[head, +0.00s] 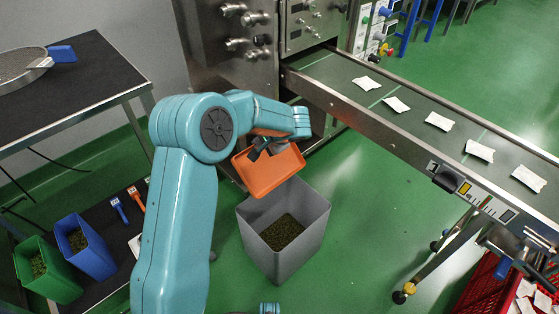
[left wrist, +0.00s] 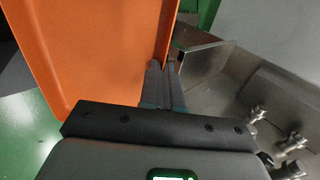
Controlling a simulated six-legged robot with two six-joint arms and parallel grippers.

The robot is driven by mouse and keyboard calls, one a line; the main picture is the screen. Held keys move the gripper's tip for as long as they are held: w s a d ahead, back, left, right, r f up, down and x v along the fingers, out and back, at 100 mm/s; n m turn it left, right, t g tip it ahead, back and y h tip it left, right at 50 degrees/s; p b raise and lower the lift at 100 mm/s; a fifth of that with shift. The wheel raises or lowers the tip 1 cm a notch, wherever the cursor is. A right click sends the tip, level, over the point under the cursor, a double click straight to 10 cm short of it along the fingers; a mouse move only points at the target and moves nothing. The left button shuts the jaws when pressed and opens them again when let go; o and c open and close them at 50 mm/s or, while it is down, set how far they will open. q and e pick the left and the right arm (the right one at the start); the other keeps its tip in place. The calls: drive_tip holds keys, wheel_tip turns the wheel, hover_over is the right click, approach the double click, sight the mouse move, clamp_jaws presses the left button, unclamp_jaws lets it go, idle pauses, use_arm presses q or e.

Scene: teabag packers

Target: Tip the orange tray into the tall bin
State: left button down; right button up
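The orange tray (head: 266,177) is held steeply tilted over the tall grey bin (head: 262,252), its lower edge near the bin's upper left rim. The orange face I can see is bare. Greenish-brown loose tea (head: 283,232) lies inside the bin, which stands upright on the floor. My left gripper (head: 268,150) is shut on the tray's upper edge. In the left wrist view its fingers (left wrist: 165,75) meet at the rim of the tray (left wrist: 90,50).
A steel machine (head: 235,60) stands behind the bin, with a conveyor (head: 400,115) carrying several white packets to the right. At left are a dark table (head: 75,85) with a sieve (head: 20,68), and blue (head: 85,248) and green (head: 45,270) bins. A red crate (head: 480,290) stands lower right.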

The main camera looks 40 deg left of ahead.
use_arm(q)
drive_tip(key=s+b, duration=0.1)
drive_tip(key=s, duration=0.1)
drive_tip(key=s+d+b, duration=0.1)
drive_tip(key=s+b, duration=0.1)
drive_tip(key=s, duration=0.1)
drive_tip(key=s+b, duration=0.2)
drive_tip(key=s, duration=0.1)
drive_tip(key=shift+s+d, duration=0.15)
drive_tip(key=shift+d, duration=0.25)
drive_tip(key=s+d+r+b, duration=0.1)
drive_tip(key=s+d+b, duration=0.2)
drive_tip(key=s, duration=1)
drive_tip(key=shift+b, duration=0.35)
use_arm(e)
drive_tip(key=w+f+t, duration=0.1)
drive_tip(key=w+f, duration=0.2)
drive_tip(key=f, duration=0.5)
drive_tip(key=shift+d+f, duration=0.35)
drive_tip(key=shift+w, duration=0.1)
